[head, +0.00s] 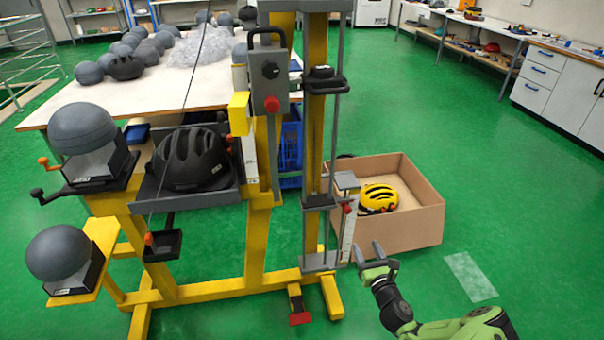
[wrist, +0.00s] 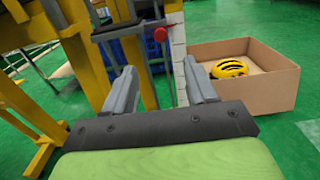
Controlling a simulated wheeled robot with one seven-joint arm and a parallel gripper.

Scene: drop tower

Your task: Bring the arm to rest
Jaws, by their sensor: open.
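My gripper (head: 376,258) is at the lower right of the head view, at the end of my green arm. Its two grey fingers are apart with nothing between them. In the wrist view my gripper (wrist: 160,88) points towards the drop tower's uprights, also with empty jaws. The yellow drop tower (head: 258,240) stands left of my gripper in the head view. I cannot tell how far the fingers are from it. A black helmet (head: 193,160) sits on the tower's grey tray.
A cardboard box (head: 418,222) holding a yellow helmet (head: 378,198) stands on the floor behind my gripper. A red pedal (head: 299,318) is at the tower's foot. Grey headforms (head: 89,73) lie on the white table (head: 200,95). Green floor at the right is mostly clear.

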